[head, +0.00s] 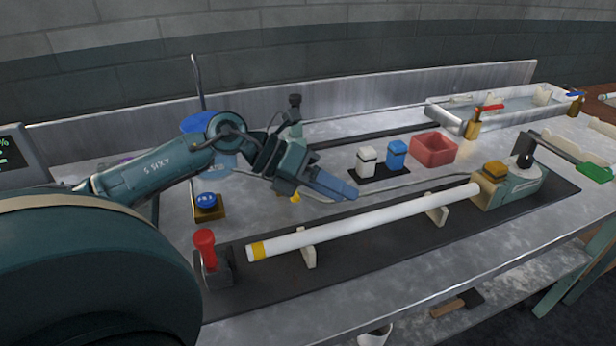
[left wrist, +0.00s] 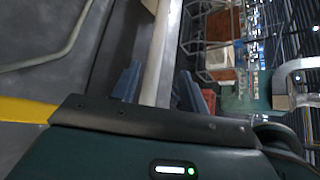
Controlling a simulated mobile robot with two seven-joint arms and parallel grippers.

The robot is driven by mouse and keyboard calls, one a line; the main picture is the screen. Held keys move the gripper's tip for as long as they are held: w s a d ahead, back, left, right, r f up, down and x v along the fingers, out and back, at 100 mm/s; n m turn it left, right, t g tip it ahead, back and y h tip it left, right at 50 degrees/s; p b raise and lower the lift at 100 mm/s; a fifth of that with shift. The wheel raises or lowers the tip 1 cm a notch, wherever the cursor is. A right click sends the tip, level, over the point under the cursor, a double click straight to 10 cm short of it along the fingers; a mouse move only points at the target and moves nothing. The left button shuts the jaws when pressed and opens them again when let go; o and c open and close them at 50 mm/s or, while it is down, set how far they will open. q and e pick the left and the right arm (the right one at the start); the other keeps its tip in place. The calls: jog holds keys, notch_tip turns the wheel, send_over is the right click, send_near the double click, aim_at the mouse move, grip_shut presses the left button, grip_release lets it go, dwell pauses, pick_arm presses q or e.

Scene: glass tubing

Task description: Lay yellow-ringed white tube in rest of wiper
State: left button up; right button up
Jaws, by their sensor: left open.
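The white tube (head: 375,220) has a yellow ring at its left end. It lies nearly level across two cream rests (head: 308,256) on the long dark base of the wiper, its right end at the green-grey block (head: 520,185). My left gripper (head: 342,190) is open and empty, behind the tube's middle and apart from it in the head view. In the left wrist view a pale bar, likely the tube (left wrist: 160,50), runs between the open fingers (left wrist: 159,76), beyond them. My right gripper is not in view.
A red-knobbed post (head: 207,262) stands at the base's left end. Behind the tube are a blue button (head: 206,203), white and blue bottles (head: 397,155) and a red bin (head: 433,149). A metal tray (head: 450,112) is at back right. The bench front is clear.

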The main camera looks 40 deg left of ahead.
pick_arm(q)
jog(key=shift+v, duration=2.8)
jog(key=shift+d, duration=0.1)
